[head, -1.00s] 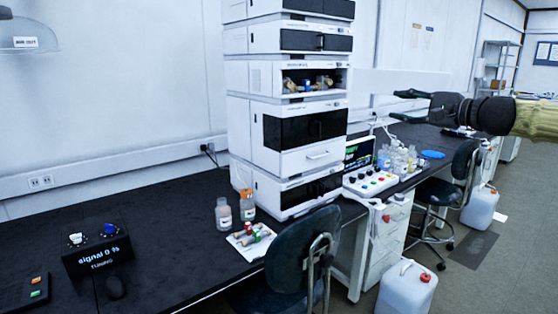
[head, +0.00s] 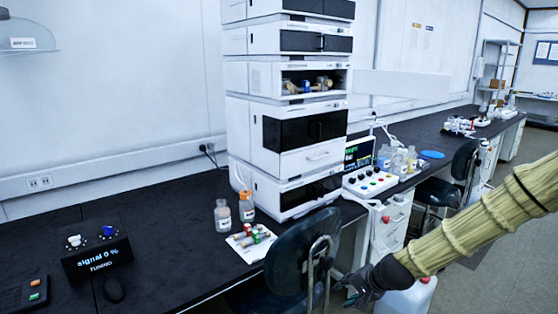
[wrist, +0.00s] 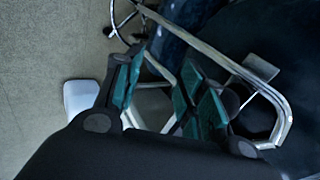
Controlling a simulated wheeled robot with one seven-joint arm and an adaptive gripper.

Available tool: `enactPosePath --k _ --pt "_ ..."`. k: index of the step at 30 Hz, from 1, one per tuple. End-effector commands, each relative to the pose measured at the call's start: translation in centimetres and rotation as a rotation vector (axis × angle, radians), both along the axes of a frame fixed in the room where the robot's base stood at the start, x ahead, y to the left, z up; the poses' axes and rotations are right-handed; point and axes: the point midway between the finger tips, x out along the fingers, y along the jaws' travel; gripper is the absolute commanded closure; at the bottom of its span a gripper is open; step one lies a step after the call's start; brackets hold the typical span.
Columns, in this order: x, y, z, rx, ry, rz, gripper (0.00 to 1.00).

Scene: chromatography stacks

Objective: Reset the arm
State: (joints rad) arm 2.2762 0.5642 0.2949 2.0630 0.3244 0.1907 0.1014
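My gripper (head: 347,288) hangs low in front of the bench, beside the near dark chair (head: 300,255). In the wrist view my gripper (wrist: 158,80) has its green-padded fingers spread apart with nothing held between them. The chair's metal frame (wrist: 225,62) shows beyond the fingers, very close in the picture; I cannot tell whether they touch. My arm comes in from the right edge of the head view, sloping down to the gripper.
A white jug (head: 408,297) stands on the floor, partly hidden by my arm. A second chair (head: 460,170) stands farther back.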

Motion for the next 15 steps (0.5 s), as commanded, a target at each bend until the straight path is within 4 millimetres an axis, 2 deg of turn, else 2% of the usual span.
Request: enactPosePath --k 1,3,5,6,9,15 --pt "-2.6 0.4 -3.3 -0.053 0.037 0.036 0.6" --pt "-5.8 0.6 -7.0 -0.119 0.075 0.083 0.6" --pt "-8.8 0.6 -9.9 -0.173 0.105 0.126 0.6" --pt "-10.8 0.6 -11.7 -0.207 0.126 0.157 0.6" --pt "-16.0 0.4 -15.6 -0.287 0.173 0.236 0.6" --pt "-26.9 -0.4 -21.1 -0.419 0.258 0.414 0.6"
